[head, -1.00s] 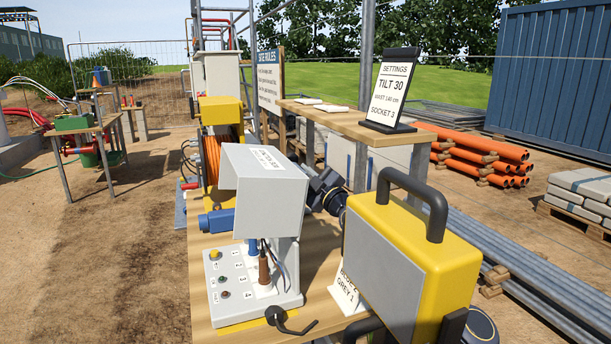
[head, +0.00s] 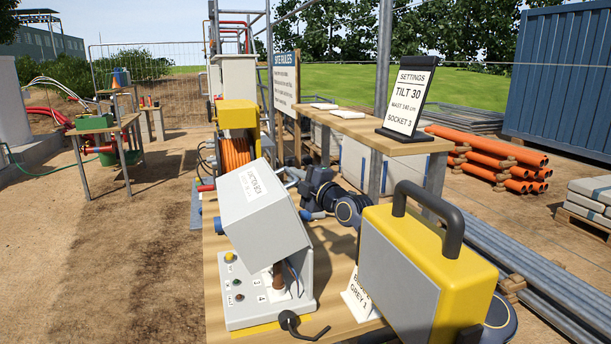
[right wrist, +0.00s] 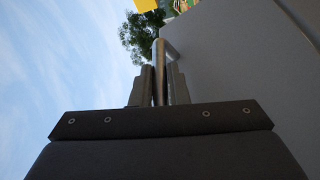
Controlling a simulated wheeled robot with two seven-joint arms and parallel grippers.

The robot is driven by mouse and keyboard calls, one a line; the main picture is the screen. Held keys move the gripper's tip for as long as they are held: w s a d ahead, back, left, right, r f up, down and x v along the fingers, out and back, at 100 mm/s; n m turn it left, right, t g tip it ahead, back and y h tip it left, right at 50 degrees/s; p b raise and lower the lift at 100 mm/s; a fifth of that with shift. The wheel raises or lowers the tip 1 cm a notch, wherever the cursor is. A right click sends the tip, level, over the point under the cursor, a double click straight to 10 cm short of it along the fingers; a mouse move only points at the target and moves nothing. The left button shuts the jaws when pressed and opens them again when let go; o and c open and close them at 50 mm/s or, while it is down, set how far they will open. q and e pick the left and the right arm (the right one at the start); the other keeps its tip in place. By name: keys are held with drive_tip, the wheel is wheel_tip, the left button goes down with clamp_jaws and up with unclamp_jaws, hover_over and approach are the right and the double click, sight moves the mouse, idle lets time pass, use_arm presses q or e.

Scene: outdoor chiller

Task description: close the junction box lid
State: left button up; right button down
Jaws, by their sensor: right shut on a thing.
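The junction box (head: 268,312) stands on the wooden table, with buttons and numbered labels on its lower panel. Its grey lid (head: 266,225) is partly open, raised and tilted over the panel, with a label on top. A brown plug and cables show under it. My right gripper (head: 302,187) is behind the lid, partly hidden by it. In the right wrist view its fingers (right wrist: 159,84) are shut on a metal bar handle (right wrist: 160,57) beside a large grey surface. My left gripper is not in view.
A yellow and grey case (head: 425,265) with a black handle stands close on the right. A white card (head: 360,300) is beside it. A black bent lever (head: 300,326) lies at the box's front. An orange reel (head: 236,155) stands behind. Open ground lies left.

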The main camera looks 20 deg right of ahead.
drive_tip(key=shift+a+f+n, duration=0.1)
drive_tip(key=shift+a+n, duration=0.4)
drive_tip(key=shift+a, duration=0.2)
drive_tip(key=c, duration=1.4)
unclamp_jaws()
drive_tip(key=shift+d, duration=0.1)
drive_tip(key=shift+s+d, duration=0.15)
drive_tip(key=shift+s, duration=0.15)
drive_tip(key=b+v, duration=0.2)
drive_tip(key=v, duration=0.5)
